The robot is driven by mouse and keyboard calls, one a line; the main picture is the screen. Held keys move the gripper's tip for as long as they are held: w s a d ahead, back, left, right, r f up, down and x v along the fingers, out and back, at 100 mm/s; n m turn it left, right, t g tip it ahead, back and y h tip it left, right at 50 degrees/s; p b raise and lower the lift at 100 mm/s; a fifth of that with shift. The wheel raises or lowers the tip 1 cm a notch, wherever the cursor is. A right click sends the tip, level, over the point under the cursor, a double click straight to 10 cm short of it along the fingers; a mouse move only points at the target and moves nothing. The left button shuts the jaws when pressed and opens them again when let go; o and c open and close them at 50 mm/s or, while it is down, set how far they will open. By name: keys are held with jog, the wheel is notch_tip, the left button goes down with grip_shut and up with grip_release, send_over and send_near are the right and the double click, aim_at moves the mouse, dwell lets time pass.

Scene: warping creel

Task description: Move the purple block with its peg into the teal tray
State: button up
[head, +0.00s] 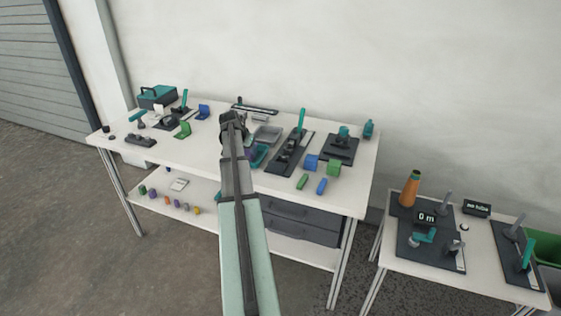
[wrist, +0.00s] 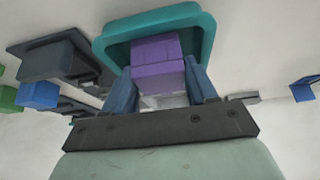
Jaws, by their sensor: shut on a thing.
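My gripper (wrist: 162,84) has its two blue fingers shut on the purple block (wrist: 157,50), which shows between them in the wrist view. I cannot make out the peg as a separate piece. The teal tray (wrist: 108,50) is just beyond the fingertips, and the block overlaps its inside in that view. I cannot tell whether the block touches the tray floor. In the head view the teal tray (head: 259,153) shows just right of my arm, partly hidden by it. My arm's end hides the purple block there.
A grey tray (head: 268,134) lies behind the teal one. To the right are a dark fixture (head: 290,151), a blue block (head: 311,162), a green block (head: 333,168) and loose green and blue pegs. A green holder (head: 183,130) stands left. The table's front left is clear.

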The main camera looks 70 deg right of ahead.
jog(key=shift+f, duration=0.35)
jog(key=shift+f, duration=0.5)
dwell(0.6)
jog(key=o, duration=0.8)
jog(key=shift+o, duration=0.2)
jog(key=shift+r, duration=0.15)
jog(key=shift+r, duration=3.35)
